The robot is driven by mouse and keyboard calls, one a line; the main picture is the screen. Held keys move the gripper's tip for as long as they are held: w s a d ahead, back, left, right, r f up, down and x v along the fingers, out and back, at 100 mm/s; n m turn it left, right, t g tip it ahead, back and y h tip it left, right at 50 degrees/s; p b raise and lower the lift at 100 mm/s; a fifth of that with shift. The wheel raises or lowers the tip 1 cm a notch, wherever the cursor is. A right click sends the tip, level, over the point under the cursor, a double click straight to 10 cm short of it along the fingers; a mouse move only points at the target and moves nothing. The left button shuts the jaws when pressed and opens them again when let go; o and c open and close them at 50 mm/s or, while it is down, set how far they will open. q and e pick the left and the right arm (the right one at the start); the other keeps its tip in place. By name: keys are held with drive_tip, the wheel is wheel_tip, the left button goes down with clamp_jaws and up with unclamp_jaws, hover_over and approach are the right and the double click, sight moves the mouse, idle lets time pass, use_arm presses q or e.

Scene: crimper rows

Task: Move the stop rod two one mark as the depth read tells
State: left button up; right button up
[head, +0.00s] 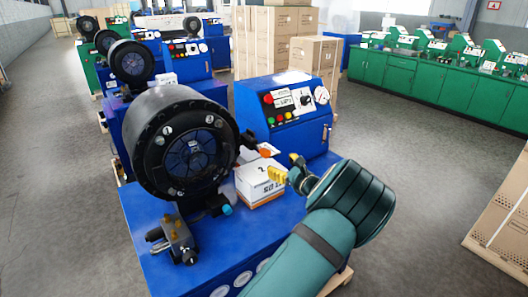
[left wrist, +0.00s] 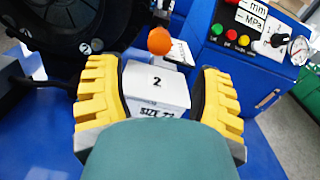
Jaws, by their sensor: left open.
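The black round crimper head (head: 180,150) stands on a blue bench. An orange knob (head: 265,153) sticks out on its right side, probably the stop rod's end. The knob also shows in the left wrist view (left wrist: 159,40); rod marks cannot be made out. The blue console (head: 285,112) behind carries the readout labels, mm and MPa in the left wrist view (left wrist: 251,20); the numbers are too small to read. My left gripper (head: 290,174) is open and empty, its yellow fingers either side of a white box (left wrist: 155,86) marked 2, the knob beyond them. My right gripper is out of view.
The white box (head: 260,183) stands on the blue bench (head: 180,265) below the knob. A metal fitting block (head: 175,240) sits at the bench's front left. More crimpers (head: 132,63) stand behind. Cartons (head: 313,56) and green benches (head: 440,90) are farther back.

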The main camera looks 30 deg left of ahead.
sight(268, 155)
use_arm(q)
drive_tip(key=x, duration=1)
drive_tip(key=shift+w+a, duration=0.1)
drive_tip(key=shift+a, duration=0.15)
clamp_jaws()
